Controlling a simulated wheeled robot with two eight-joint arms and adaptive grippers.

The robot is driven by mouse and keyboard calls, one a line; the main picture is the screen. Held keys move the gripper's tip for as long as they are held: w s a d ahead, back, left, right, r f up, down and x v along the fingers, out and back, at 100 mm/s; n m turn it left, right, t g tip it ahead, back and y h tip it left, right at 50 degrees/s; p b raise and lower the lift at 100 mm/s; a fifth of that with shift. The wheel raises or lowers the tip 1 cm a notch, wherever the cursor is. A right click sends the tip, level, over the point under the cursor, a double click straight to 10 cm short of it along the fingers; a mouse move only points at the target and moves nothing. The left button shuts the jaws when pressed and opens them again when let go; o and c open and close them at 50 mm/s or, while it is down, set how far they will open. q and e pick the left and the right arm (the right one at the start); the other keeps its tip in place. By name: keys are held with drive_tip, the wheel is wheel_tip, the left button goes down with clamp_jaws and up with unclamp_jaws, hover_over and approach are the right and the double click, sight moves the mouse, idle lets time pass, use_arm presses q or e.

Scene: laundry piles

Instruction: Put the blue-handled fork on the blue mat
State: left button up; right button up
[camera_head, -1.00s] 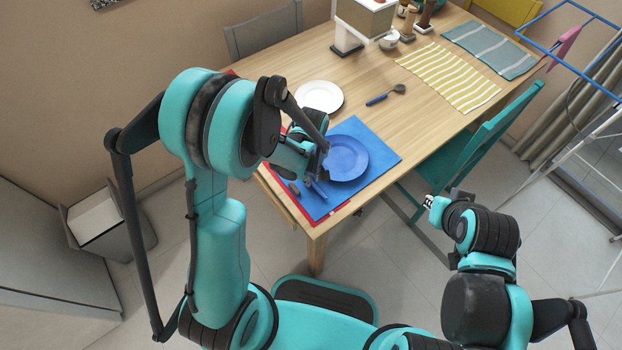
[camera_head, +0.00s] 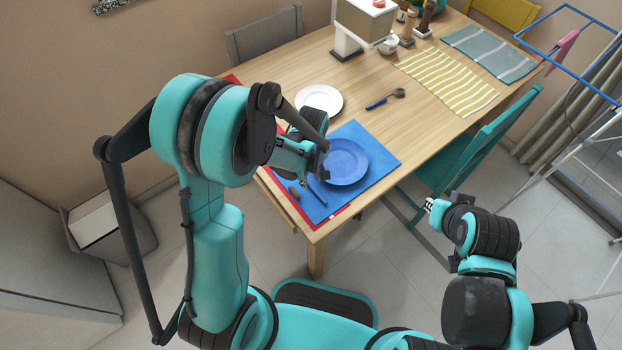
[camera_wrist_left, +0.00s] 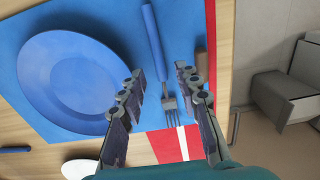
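The blue-handled fork (camera_wrist_left: 154,42) lies on the blue mat (camera_wrist_left: 22,30), beside the blue plate (camera_wrist_left: 75,80). Its metal tines are near the mat's edge in the left wrist view. In the head view its handle (camera_head: 317,196) shows on the mat (camera_head: 386,160), in front of the plate (camera_head: 346,162). My left gripper (camera_head: 322,160) is above the mat. In the left wrist view its two fingers (camera_wrist_left: 160,72) are spread and empty, one on each side of the fork. My right gripper (camera_head: 431,205) is off the table at the right; its fingers are too small to read.
A red mat (camera_wrist_left: 170,145) shows under the blue one. A small brown item (camera_wrist_left: 201,64) lies near the fork. A white plate (camera_head: 319,98) and a blue-handled spoon (camera_head: 385,99) lie farther back. A teal chair (camera_head: 480,145) stands at the table's right side.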

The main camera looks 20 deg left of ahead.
use_arm(q)
wheel_tip(320, 180, up, 9)
drive_tip(key=p, duration=0.3)
wheel_tip(320, 180, up, 9)
drive_tip(key=m+t, duration=0.3)
drive_tip(key=m, duration=0.1)
hover_over(311, 184)
drive_tip(key=s+a, duration=0.2)
drive_tip(key=s, duration=0.2)
drive_tip(key=s+a+r+m+t, duration=0.2)
drive_tip(key=s+r+m+t, duration=0.2)
drive_tip(key=s+m, duration=0.2)
drive_tip(key=shift+s+a+r, duration=0.25)
drive_tip(key=shift+a+r, duration=0.05)
drive_tip(key=shift+a, duration=0.05)
